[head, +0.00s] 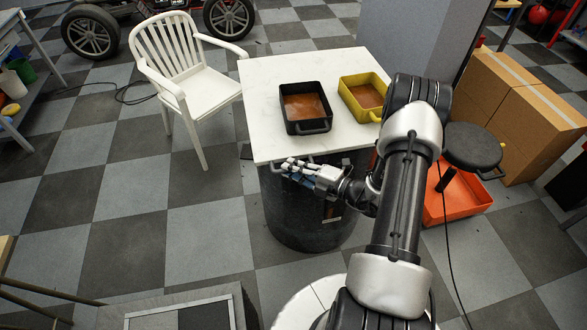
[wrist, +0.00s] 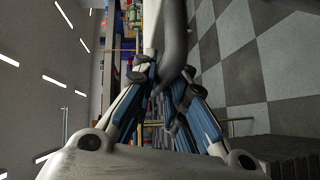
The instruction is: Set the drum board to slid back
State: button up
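The drum board (head: 258,105) is a white slab lying on top of a dark drum (head: 290,222). It covers most of the drum's top, and the drum's side shows below the board's near edge. A black tray (head: 305,126) and a yellow tray (head: 346,96), both with brownish contents, stand on the board. My gripper (head: 288,168) is at the board's near edge, low and in front of the drum. In the wrist view my gripper (wrist: 165,75) has its fingers drawn in on both sides of a grey curved handle (wrist: 176,40), beside the white board edge (wrist: 149,25).
A white chair (head: 180,75) stands just left of the board. An orange bin (head: 455,200) lies to the right, with cardboard boxes (head: 530,120) behind it. A grey pillar (head: 405,38) rises behind the board. Checkered floor is clear left of the drum.

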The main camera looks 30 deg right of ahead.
aim_at(290, 155)
grip_shut()
jog(key=w, duration=0.2)
jog(key=w+d, duration=0.1)
jog(key=w, duration=0.1)
jog(key=shift+w+d, duration=0.2)
jog(key=shift+w, duration=0.2)
jog(key=o, duration=0.5)
grip_release()
jog(key=shift+s, duration=0.1)
